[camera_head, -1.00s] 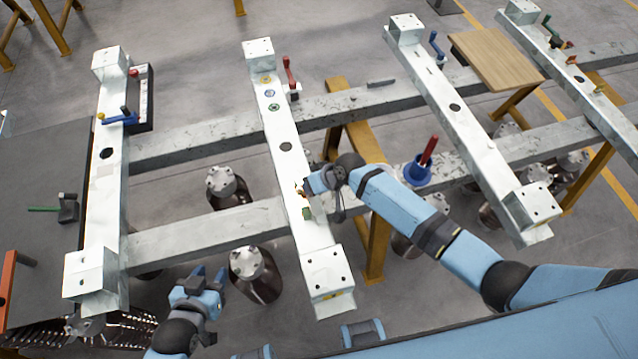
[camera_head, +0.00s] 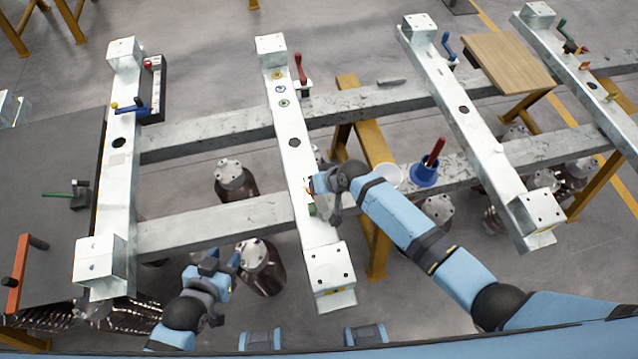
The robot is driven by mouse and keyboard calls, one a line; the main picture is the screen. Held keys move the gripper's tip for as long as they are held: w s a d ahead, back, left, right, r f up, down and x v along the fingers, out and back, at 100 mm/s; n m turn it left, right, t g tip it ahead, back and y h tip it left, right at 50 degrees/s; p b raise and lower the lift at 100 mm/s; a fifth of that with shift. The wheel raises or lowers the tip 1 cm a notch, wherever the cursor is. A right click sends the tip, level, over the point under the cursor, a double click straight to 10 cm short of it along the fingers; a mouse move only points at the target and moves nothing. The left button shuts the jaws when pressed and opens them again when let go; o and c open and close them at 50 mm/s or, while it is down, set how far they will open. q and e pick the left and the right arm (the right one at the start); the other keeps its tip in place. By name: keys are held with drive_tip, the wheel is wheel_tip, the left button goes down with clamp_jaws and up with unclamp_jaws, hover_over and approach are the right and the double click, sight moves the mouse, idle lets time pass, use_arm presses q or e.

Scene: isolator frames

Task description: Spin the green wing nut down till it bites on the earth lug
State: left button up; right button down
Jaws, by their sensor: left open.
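A small green piece (camera_head: 311,209), which may be the green wing nut, sits on the near half of the second white beam (camera_head: 318,232). My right gripper (camera_head: 317,185) is low over this beam, just beyond the green piece. A small orange-brown bit shows at its fingertips, too small to name; I cannot make out the earth lug. The fingers are small and partly hidden by the wrist, so I cannot tell whether they are shut. My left gripper (camera_head: 224,262) is open and empty, left of the beam, near a dark bottle with a metal cap (camera_head: 262,270).
Grey cross rails (camera_head: 210,225) run under the white beams, with gaps between them. A red-handled clamp (camera_head: 300,70) stands at the far end of the second beam.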

drive_tip(key=shift+s+a, duration=0.2)
idle(1.8)
drive_tip(key=shift+w, duration=0.2)
idle(0.8)
